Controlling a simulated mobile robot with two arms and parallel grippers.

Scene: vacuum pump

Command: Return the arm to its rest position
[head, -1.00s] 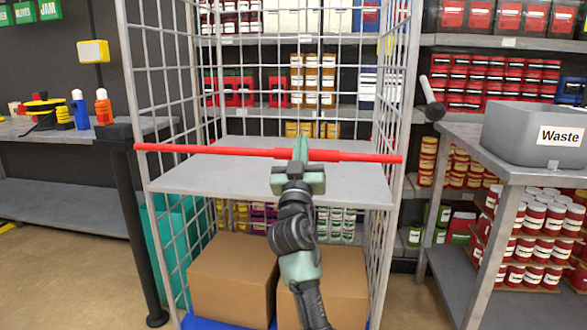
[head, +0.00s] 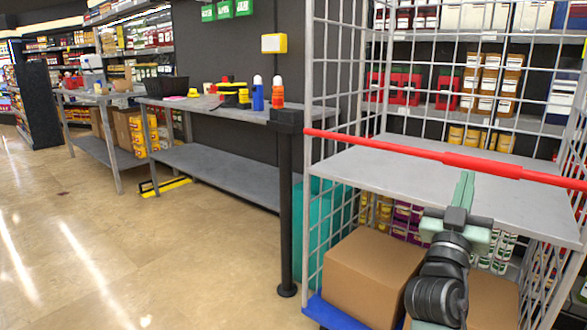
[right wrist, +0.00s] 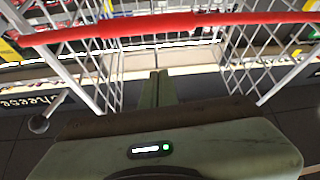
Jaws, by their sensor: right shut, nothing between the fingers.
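My right arm comes up from the bottom of the head view, and its gripper (head: 465,190) is shut and empty. It is in front of the wire cage trolley's grey shelf (head: 400,170), just below the red bar (head: 430,153) across the trolley's front. The right wrist view shows the closed fingers (right wrist: 157,80) pointing towards the trolley, with the red bar (right wrist: 180,24) beyond and above them in the picture. I cannot tell whether the fingers touch the shelf. My left gripper is not in view.
Cardboard boxes (head: 370,275) stand on the trolley's blue base. A black post (head: 286,220) stands just left of the trolley. A workbench (head: 225,170) with bottles and tools runs along the wall. The floor (head: 150,260) on the left is open.

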